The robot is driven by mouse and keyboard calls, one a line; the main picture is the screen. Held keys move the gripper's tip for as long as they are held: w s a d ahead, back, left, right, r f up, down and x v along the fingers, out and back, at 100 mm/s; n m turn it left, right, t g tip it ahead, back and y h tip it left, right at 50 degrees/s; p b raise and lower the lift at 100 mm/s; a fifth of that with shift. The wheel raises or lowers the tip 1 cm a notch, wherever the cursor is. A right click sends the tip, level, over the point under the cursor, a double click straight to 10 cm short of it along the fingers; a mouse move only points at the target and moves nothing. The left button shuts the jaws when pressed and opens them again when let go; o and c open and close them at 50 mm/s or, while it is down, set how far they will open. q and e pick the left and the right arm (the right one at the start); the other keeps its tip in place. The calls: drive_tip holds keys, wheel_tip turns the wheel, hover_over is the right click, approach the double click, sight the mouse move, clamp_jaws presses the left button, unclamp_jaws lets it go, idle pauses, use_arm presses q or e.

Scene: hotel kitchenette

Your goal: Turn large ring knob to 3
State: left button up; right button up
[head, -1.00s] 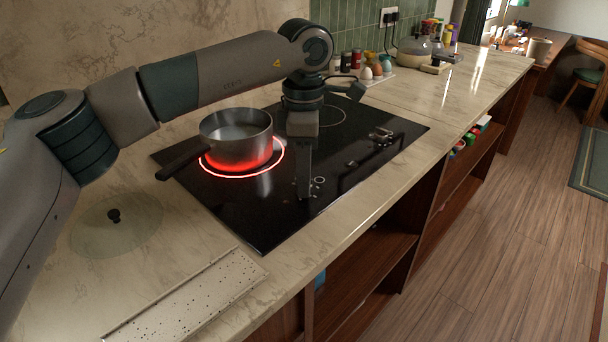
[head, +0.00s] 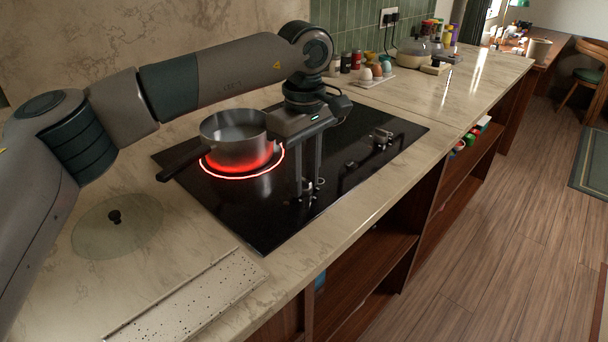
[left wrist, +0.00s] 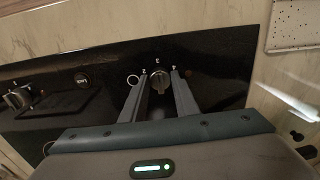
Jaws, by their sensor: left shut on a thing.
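The black glass hob (head: 260,215) lies in the counter. A small metallic knob stands on its front part, with printed marks around it. In the left wrist view the knob (left wrist: 159,80) sits between the fingertips of my left gripper (left wrist: 160,78), below the numeral 3, with a 2 to its left and a 4 to its right. In the head view my left gripper (head: 308,186) points down, fingers shut on this knob. The knob's exact pointer direction is too small to read. My right gripper is not in view.
A steel pot (head: 236,140) stands on a glowing red burner ring, close to my left gripper. Another knob (head: 381,137) is at the hob's right, also in the left wrist view (left wrist: 17,98). A glass lid (head: 117,222) and speckled board (head: 190,300) lie at left.

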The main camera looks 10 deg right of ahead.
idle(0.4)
use_arm(q)
drive_tip(key=o, duration=1.1)
drive_tip(key=shift+c, duration=0.2)
drive_tip(key=shift+r, duration=0.1)
